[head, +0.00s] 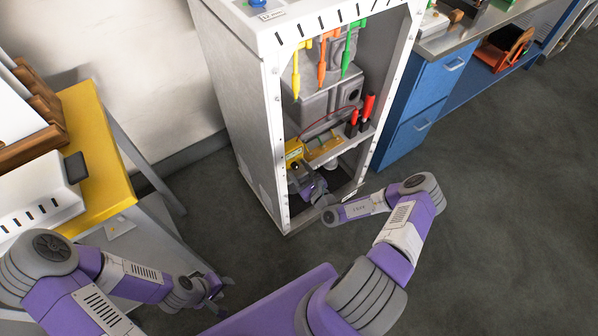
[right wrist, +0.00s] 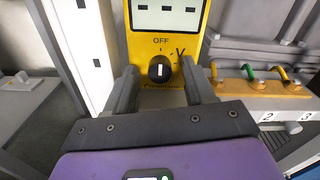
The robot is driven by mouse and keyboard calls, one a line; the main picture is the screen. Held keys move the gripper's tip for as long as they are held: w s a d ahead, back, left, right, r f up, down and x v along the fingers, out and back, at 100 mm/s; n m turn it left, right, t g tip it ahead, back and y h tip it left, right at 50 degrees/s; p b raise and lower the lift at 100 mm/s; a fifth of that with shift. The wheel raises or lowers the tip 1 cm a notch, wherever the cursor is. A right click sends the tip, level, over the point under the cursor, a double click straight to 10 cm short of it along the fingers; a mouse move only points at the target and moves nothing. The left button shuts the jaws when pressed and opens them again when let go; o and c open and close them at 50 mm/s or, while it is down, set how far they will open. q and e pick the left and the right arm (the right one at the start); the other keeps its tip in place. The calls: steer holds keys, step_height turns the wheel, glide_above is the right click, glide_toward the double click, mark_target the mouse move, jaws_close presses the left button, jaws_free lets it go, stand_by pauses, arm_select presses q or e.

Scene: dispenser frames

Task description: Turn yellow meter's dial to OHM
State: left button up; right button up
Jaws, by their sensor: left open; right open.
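The yellow meter (head: 294,148) stands inside the white cabinet in the head view. In the right wrist view the meter (right wrist: 150,46) faces me, with dashes on its display (right wrist: 165,12). Its black dial (right wrist: 160,69) has a white mark that stands upright, towards OFF. A V label shows to the right; I cannot see an OHM label. My right gripper (right wrist: 161,88) is open, its fingers on either side of the dial with gaps between. In the head view my right gripper (head: 297,178) is just below the meter. My left gripper (head: 217,290) is open and empty, low over the floor.
The white cabinet (head: 234,110) has walls close around my right gripper. Beside the meter is a block with coloured hooks (right wrist: 262,78); red probes (head: 369,106) stand to the right. A yellow-topped table (head: 98,140) is at left, blue drawers (head: 420,100) at right.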

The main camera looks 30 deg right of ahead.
jaws_close()
stand_by(0.4)
steer(key=m+p, duration=0.2)
steer(key=shift+r+m, duration=0.1)
steer(key=shift+m, duration=0.2)
steer(key=m+p, duration=0.2)
steer(key=m, duration=0.1)
steer(key=shift+m, duration=0.3)
steer(key=m+p, duration=0.1)
steer(key=m, duration=0.4)
steer(key=shift+m, duration=0.3)
steer(key=m, duration=0.5)
steer(key=shift+m, duration=0.4)
steer(key=shift+a+m, duration=0.1)
steer(key=shift+m, duration=0.2)
